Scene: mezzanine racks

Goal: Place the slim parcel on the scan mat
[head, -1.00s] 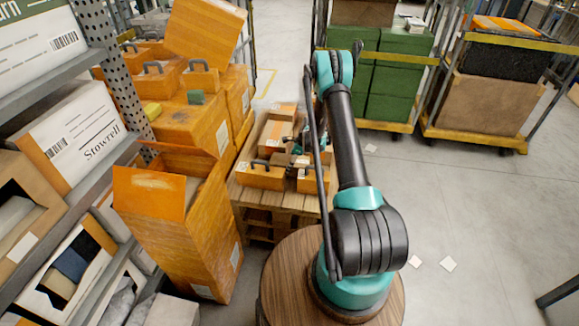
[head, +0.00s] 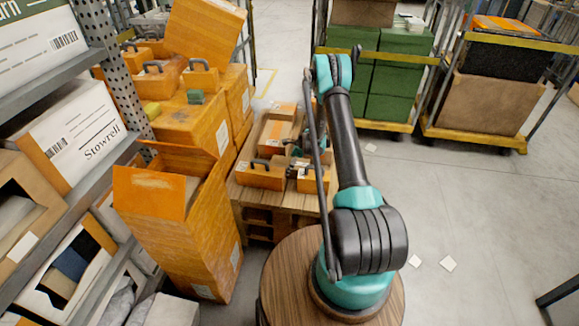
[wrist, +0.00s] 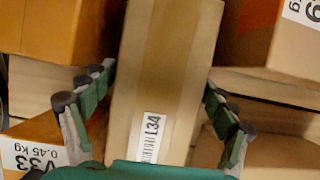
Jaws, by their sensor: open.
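A long narrow brown parcel (wrist: 165,60) with a label reading L34 fills the middle of the wrist view. It looks like the slim parcel, though its full length runs out of that view. My gripper (wrist: 157,78) is open, with one finger on each side of this parcel and visible gaps beside it. In the head view my gripper is mostly hidden behind my arm, low over the goods on a wooden pallet (head: 262,222). I cannot make out the scan mat.
Orange boxes with dark handles (head: 262,174) stand close around my gripper. Other cartons (wrist: 50,30) flank the parcel in the wrist view. A tall open orange box (head: 185,235) and shelving stand left. Roll cages with green boxes (head: 395,90) stand behind.

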